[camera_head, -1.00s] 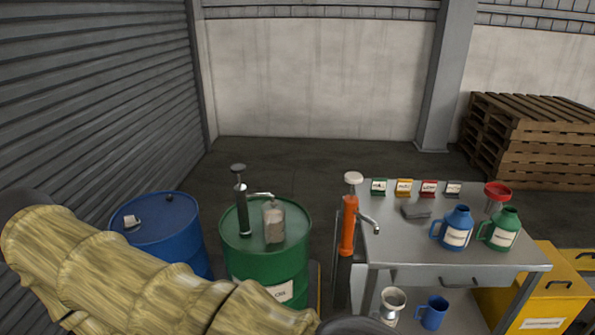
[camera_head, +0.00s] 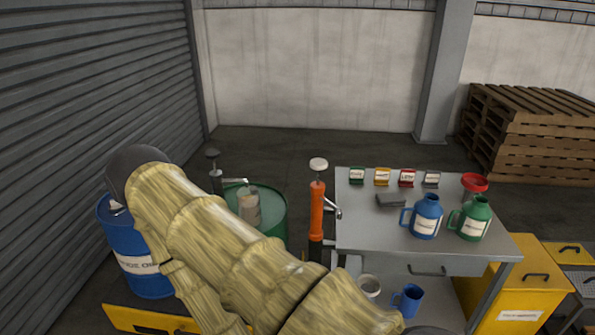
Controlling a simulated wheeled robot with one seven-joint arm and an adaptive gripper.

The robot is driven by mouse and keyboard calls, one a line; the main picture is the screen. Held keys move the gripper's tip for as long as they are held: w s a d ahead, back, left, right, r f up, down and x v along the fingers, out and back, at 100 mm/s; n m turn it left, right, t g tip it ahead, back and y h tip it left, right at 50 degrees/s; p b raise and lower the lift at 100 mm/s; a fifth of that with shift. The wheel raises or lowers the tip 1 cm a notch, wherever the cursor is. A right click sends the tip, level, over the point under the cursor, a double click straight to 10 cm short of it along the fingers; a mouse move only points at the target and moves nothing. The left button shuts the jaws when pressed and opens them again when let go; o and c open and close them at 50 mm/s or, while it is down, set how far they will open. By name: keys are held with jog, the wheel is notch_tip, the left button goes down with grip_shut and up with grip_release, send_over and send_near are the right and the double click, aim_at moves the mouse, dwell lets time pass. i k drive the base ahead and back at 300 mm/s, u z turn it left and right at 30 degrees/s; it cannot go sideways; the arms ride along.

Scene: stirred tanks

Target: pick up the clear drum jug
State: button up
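The clear drum jug (camera_head: 249,207) stands upright on top of the green drum (camera_head: 274,213), beside the dark hand pump on that drum. It looks translucent with a brownish-grey lower part. My sleeved arm crosses the lower left of the view and covers most of the green drum and possibly the jug's base. My gripper is out of view, so its distance from the jug and its state do not show.
A blue drum (camera_head: 146,272) stands left, partly behind my arm. An orange pump (camera_head: 317,215) stands between the green drum and a grey bench (camera_head: 362,234). The bench holds blue (camera_head: 426,217) and green (camera_head: 474,219) jugs. Yellow bins (camera_head: 520,290) and pallets (camera_head: 530,135) are right.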

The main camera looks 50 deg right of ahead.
aim_at(248, 202)
jog(key=z, duration=1.35)
